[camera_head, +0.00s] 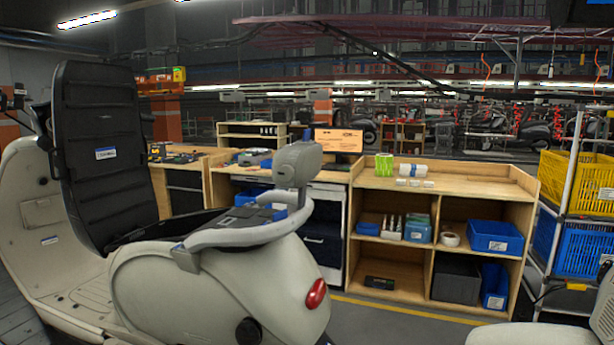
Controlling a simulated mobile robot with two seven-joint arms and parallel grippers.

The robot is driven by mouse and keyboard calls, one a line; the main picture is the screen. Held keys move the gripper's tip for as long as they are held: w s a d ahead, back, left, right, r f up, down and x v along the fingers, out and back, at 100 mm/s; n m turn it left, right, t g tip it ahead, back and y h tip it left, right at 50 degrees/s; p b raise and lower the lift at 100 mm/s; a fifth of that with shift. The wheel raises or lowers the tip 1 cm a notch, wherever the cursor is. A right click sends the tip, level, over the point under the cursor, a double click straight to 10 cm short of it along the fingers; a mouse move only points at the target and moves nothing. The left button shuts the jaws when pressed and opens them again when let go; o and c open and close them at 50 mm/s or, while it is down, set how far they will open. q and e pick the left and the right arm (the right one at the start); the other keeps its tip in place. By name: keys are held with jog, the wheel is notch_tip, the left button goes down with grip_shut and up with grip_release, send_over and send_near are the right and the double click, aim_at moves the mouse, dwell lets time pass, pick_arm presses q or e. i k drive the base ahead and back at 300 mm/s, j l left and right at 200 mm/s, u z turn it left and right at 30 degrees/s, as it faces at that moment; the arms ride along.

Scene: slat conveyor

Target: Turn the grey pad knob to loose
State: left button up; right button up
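A cream scooter (205,285) stands at the left with its black seat (105,160) tipped upright. A grey pad (298,163) sits on a post above the scooter's pale rear rail (245,236). I cannot make out a separate knob on the pad or its post, nor any loose or tight marking. A small blue part (279,206) shows at the foot of the post. A dark round part (248,331) is low on the scooter's side; I cannot tell what it is. Neither of my grippers is in view.
A wooden shelf unit (445,186) with blue bins (495,237) stands behind and to the right. A rack with yellow (580,182) and blue crates (568,245) is at the far right. A pale rounded shape fills the bottom right corner. Grey floor lies between.

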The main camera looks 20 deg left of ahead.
aim_at(286, 174)
jog(key=i+l, duration=0.1)
jog(key=l, duration=0.35)
jog(key=i+l, duration=0.15)
jog(key=l, duration=0.3)
jog(key=i+l, duration=0.1)
jog(key=l, duration=0.4)
jog(key=i+j+u, duration=0.05)
